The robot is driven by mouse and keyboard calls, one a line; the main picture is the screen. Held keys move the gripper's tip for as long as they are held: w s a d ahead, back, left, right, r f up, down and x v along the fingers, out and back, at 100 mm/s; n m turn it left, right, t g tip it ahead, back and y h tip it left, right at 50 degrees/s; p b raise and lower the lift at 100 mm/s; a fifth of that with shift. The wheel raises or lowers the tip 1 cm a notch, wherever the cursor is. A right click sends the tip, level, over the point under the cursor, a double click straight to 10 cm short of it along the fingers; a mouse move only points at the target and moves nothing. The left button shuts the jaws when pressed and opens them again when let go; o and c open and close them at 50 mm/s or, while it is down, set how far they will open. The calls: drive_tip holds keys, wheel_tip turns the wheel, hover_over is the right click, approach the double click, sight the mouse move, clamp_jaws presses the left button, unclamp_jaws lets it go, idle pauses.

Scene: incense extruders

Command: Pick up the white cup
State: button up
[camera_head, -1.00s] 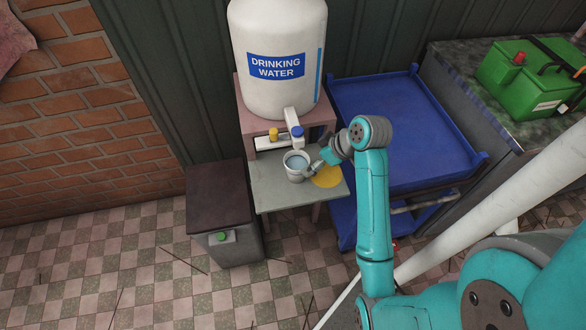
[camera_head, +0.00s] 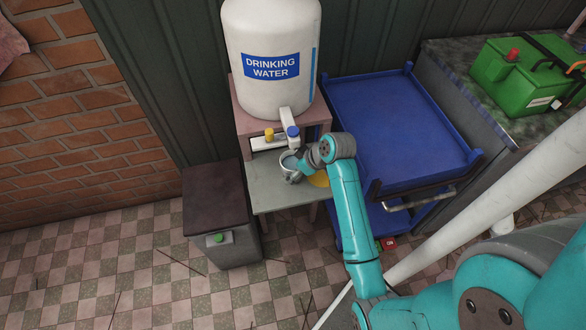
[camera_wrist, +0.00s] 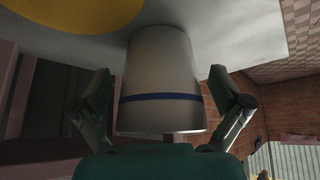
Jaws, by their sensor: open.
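The white cup (camera_wrist: 162,75) fills the middle of the wrist view, appearing upside down, with a dark blue band near its rim. In the head view the cup (camera_head: 287,161) stands on the grey shelf (camera_head: 272,194) below the water dispenser's taps; its inside looks bluish. My gripper (camera_wrist: 160,92) is open, with one finger on each side of the cup and visible gaps between fingers and wall. In the head view my gripper (camera_head: 296,172) is at the cup's right and front, partly hiding it.
The drinking water tank (camera_head: 271,60) and its blue-handled tap (camera_head: 292,131) are just behind and above the cup. A yellow disc (camera_head: 318,180) lies right of it. A blue cart (camera_head: 395,120) stands at right, a dark-topped grey box (camera_head: 220,220) at left.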

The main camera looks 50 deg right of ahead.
drive_tip(key=c, duration=1.6)
drive_tip(key=shift+c, duration=0.2)
drive_tip(key=shift+s+r, duration=0.1)
